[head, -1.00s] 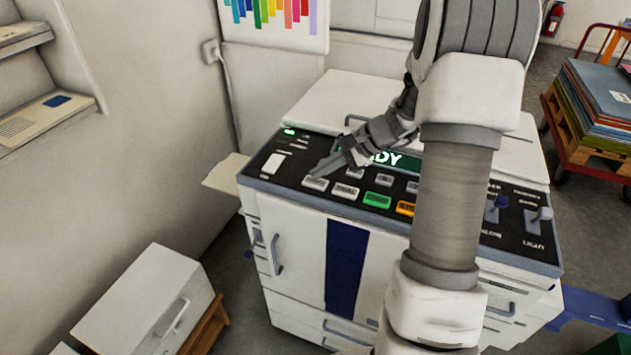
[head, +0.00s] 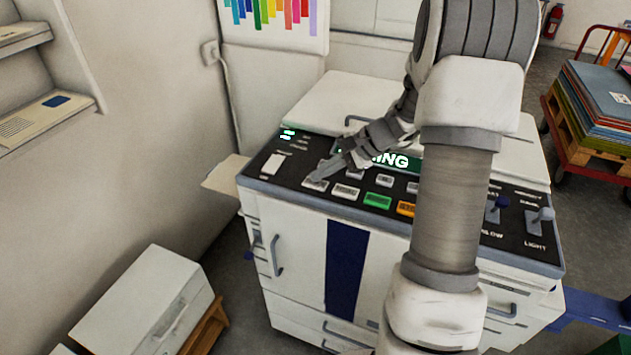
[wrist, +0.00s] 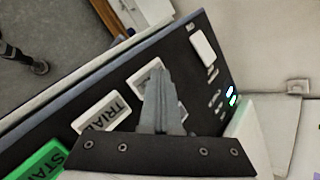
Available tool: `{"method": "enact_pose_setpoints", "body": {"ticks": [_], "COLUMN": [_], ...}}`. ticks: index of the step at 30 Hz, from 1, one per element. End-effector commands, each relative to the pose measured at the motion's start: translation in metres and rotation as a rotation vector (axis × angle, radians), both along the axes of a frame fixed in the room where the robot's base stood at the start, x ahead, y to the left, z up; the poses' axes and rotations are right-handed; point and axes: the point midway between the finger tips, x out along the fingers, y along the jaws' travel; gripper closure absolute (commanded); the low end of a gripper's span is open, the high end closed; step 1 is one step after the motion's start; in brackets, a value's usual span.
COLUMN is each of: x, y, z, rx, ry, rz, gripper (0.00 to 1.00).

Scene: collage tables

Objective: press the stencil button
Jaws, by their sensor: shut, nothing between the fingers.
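The printer's dark control panel (head: 262,166) carries a row of buttons. The leftmost pale button (head: 313,185) is partly covered by my gripper (head: 320,176), and its label cannot be read. My gripper is shut and empty, with its tips down on or just over that button. In the wrist view, my gripper (wrist: 161,80) overlaps the same white button (wrist: 143,73), with the button marked TRIAL (wrist: 99,112) beside it. The lit display (head: 398,160) is partly hidden by my arm; its visible letters end in "ING".
A green button (head: 377,200) and an orange button (head: 406,208) sit farther right on the panel. Two levers (head: 541,215) stand at the panel's right end. A white cabinet (head: 140,305) is at lower left, and a loaded trolley (head: 590,150) at right.

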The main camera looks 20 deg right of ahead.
Motion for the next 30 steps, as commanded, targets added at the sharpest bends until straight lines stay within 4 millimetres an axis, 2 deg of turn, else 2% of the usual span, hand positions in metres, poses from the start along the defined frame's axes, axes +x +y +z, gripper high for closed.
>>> {"method": "enact_pose_setpoints", "body": {"ticks": [7, 20, 30], "x": [0.0, 0.0, 0.0], "y": [0.0, 0.0, 0.0], "z": [0.014, 0.017, 0.05], "rx": [-0.001, 0.0, -0.001], "ry": [0.0, 0.0, -0.001], "rz": [-0.001, 0.0, 0.001], "gripper": [1.0, 1.0, 1.0]}}
